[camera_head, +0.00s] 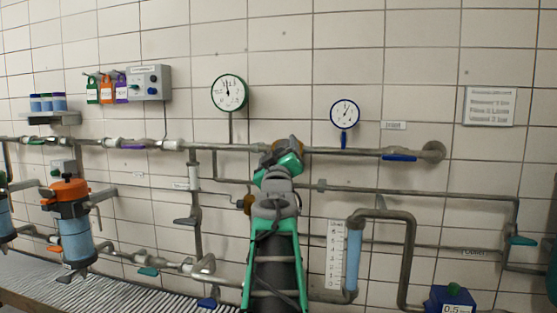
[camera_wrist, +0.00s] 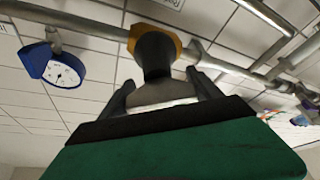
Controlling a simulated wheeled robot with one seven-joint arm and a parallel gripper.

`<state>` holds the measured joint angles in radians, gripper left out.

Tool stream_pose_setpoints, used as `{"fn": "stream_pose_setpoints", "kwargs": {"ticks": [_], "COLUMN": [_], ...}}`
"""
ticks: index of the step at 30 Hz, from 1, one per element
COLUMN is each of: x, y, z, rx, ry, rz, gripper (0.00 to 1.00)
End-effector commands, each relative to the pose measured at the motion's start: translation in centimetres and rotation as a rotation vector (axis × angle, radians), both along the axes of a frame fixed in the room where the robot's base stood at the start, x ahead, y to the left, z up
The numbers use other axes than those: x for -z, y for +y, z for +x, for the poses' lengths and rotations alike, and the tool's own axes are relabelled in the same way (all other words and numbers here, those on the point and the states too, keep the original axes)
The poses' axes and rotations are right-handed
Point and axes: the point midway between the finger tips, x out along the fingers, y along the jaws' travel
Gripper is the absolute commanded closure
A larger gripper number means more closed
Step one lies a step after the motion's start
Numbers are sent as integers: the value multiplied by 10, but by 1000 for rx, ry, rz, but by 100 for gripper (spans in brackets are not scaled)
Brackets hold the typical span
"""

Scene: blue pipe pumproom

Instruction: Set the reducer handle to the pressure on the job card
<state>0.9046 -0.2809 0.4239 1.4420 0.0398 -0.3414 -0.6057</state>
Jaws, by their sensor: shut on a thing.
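The reducer handle is a dark, flared knob (camera_wrist: 156,52) on an orange-brown collar (camera_wrist: 178,45) on the pipe. My gripper (camera_wrist: 160,88) is shut on the knob from below, one finger on each side. In the head view my green and grey arm covers most of the reducer, and only some of its orange-brown body (camera_head: 288,145) shows. The card (camera_head: 489,106) on the wall at the right has several lines, too blurred to read surely.
A green-rimmed gauge (camera_head: 229,93) is above the pipe, left of the reducer. Blue-handled valves, an orange-topped filter (camera_head: 67,190) and a blue level tube (camera_head: 353,258) stand around my arm. Padlocks (camera_head: 107,88) hang beside a grey box (camera_head: 149,82).

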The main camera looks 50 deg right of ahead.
Motion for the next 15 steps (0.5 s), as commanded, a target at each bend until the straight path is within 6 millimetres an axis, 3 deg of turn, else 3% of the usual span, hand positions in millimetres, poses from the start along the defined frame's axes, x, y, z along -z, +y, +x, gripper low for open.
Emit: {"fn": "stream_pose_setpoints", "kwargs": {"ticks": [1,15], "x": [7,4], "y": [1,-1], "z": [1,-3], "rx": [-2,-3], "ry": [-31,-430], "rz": [12,185], "gripper": [68,68]}}
